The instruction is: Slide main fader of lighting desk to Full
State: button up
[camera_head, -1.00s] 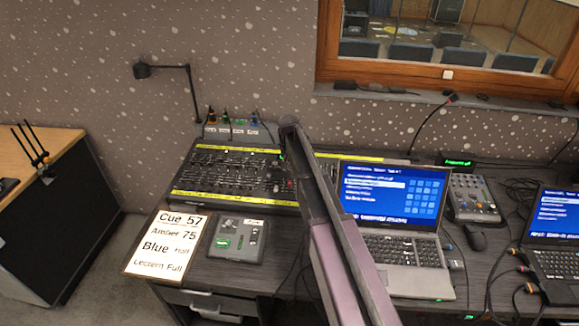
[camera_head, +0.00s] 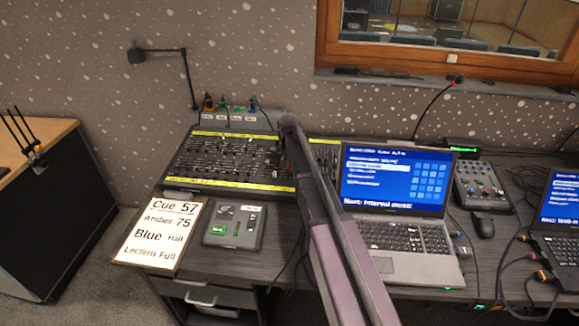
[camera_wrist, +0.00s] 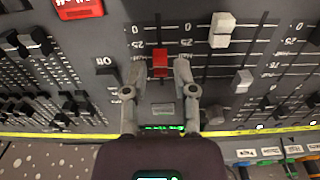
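The lighting desk (camera_head: 172,182) is a dark board with rows of faders and yellow strips along its edges, left of the laptop in the head view. In the wrist view a red fader cap (camera_wrist: 160,62) sits on a slot with marks and numbers beside it. My gripper (camera_wrist: 160,70) has one finger on each side of this cap, with a visible gap on both sides. It is open and holds nothing. Whether the fingertips touch the panel I cannot tell. In the head view my arm hides the gripper and part of the desk.
A cue sign (camera_head: 160,232) and small control box (camera_head: 234,226) lie before the desk. A laptop (camera_head: 395,185) stands to the right.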

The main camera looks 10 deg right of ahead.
jog(key=shift+f, duration=0.4)
grip_shut()
jog(key=shift+w, duration=0.2)
jog(key=shift+w+d+r, duration=0.1)
jog(key=shift+w+d, duration=0.15)
jog(key=shift+w, duration=0.4)
jog(key=shift+w+d+r, duration=0.1)
jog(key=shift+w+d, duration=0.15)
jog(key=shift+w, duration=0.35)
grip_release()
